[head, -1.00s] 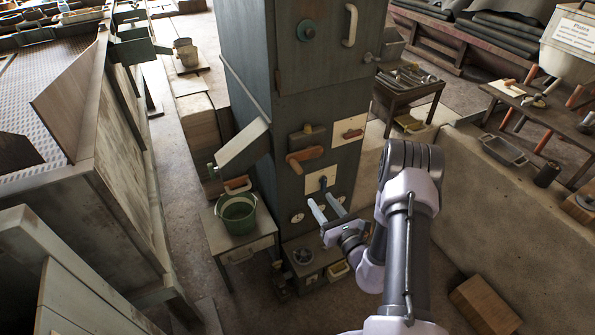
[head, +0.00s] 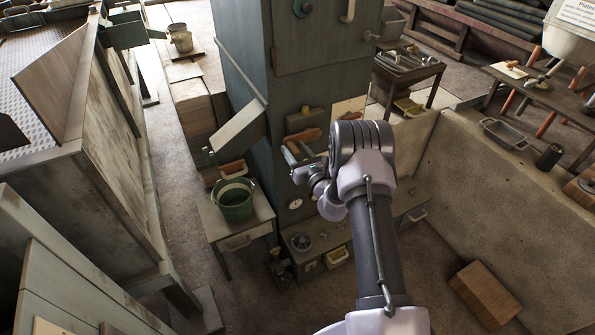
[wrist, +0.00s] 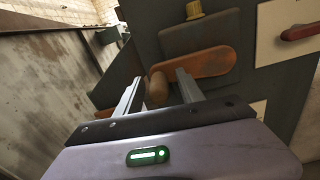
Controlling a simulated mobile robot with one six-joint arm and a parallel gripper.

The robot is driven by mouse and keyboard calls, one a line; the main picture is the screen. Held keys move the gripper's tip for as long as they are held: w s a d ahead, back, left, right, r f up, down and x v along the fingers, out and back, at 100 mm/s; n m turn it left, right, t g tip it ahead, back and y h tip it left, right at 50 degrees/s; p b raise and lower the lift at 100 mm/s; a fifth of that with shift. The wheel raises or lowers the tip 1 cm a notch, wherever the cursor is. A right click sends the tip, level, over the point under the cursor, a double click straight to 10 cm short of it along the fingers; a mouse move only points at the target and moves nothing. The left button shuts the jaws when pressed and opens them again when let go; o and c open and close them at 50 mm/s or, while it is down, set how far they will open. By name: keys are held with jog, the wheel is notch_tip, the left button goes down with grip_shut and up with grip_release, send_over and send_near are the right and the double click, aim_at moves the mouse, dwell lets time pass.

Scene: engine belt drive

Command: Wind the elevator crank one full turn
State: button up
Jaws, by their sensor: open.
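The wooden crank (head: 304,136) is on the front of the tall grey-green elevator column (head: 325,80). My gripper (head: 296,151) is open just in front of the crank. In the wrist view my gripper (wrist: 158,76) has one finger on each side of the knob, with gaps showing. Whether the fingers reach past the knob's depth is hard to tell. My arm hides part of the column's lower front.
A slanted chute (head: 238,134) juts from the column's left side. A green bucket (head: 236,203) stands on a small table below it. A red handle (wrist: 301,32) on a pale plate is right of the crank. A low concrete wall (head: 490,200) stands at right.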

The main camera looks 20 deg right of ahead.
grip_shut()
jog(key=shift+d, duration=0.15)
dwell(1.3)
